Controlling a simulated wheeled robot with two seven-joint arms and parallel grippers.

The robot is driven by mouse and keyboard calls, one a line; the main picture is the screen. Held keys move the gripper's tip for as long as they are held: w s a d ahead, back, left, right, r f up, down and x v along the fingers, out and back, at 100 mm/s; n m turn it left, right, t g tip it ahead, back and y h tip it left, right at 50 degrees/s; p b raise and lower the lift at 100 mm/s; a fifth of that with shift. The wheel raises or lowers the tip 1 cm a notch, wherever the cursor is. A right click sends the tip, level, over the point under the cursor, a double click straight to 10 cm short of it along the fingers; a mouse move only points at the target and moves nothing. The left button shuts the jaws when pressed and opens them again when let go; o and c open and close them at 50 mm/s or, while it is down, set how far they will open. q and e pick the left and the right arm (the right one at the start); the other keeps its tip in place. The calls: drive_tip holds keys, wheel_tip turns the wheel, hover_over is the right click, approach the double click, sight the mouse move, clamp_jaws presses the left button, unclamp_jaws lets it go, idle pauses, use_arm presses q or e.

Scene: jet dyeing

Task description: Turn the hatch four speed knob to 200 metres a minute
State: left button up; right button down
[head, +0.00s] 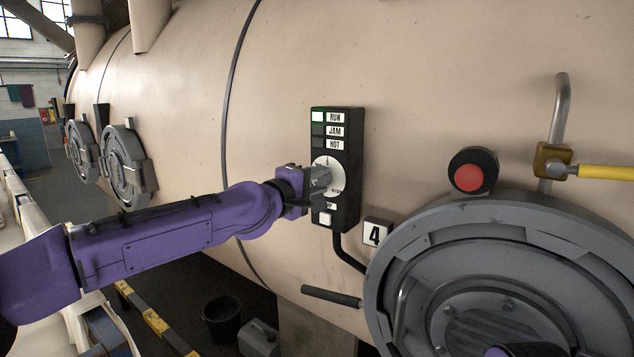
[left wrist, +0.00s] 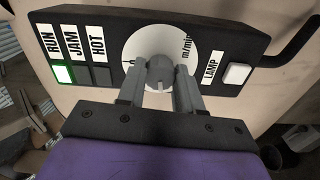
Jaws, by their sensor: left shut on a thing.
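The speed knob (left wrist: 160,75) is a small grey knob on a white round dial (left wrist: 141,49) marked m/min; the dial also shows in the head view (head: 328,163). It sits on a black control box (head: 350,125) beside a plate with the number 4 (head: 375,233). My left gripper (head: 318,178) is at the dial, its two grey fingers closed on the knob from both sides, as the left wrist view (left wrist: 160,88) shows. The fingers cover part of the dial, so most scale numbers are hidden and I cannot read the setting. My right gripper is not clearly visible.
The RUN lamp (head: 318,117) glows green; JAM and HOT are dark. A white lamp button (left wrist: 236,74) sits below the dial. A red push button (head: 469,178), a yellow-handled valve (head: 603,172) and a large round grey hatch (head: 400,260) are at the right.

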use_arm(q)
drive_tip(key=o, duration=1)
drive_tip(key=shift+a, duration=0.1)
drive_tip(key=shift+o, duration=0.2)
drive_tip(key=shift+s+a+f+b, duration=0.1)
drive_tip(key=shift+s+a+b, duration=0.1)
drive_tip(key=shift+s+b, duration=0.1)
drive_tip(key=b+v, duration=0.3)
drive_tip(key=v, duration=0.7)
drive_tip(key=shift+w, duration=0.2)
